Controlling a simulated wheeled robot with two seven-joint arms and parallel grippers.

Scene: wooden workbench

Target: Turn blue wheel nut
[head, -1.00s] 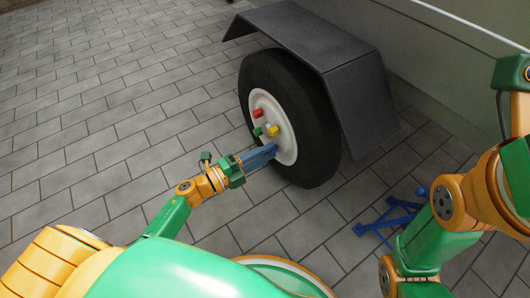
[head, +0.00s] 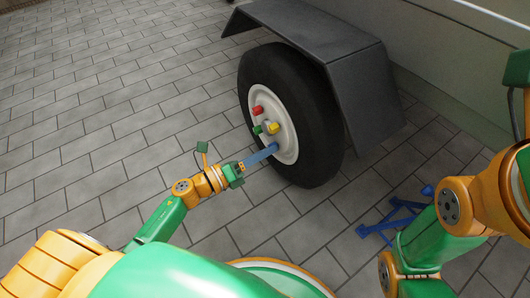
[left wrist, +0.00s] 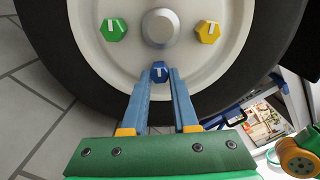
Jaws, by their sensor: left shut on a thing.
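The wheel (head: 290,115) has a white rim and a black tyre. The blue wheel nut (left wrist: 160,70) sits at the bottom of the rim in the left wrist view, with a white mark on its face. My left gripper (head: 271,149) reaches it with long blue fingers, and they are shut on the nut from both sides; it also shows in the left wrist view (left wrist: 160,80). A green nut (left wrist: 114,29), a yellow nut (left wrist: 208,32) and a red nut (head: 257,111) surround the grey hub (left wrist: 160,28). My right gripper is not in view.
A dark fender (head: 310,40) overhangs the wheel on the vehicle's side. A blue jack-like frame (head: 392,219) lies on the paving near my right arm. The grey paving to the left is clear.

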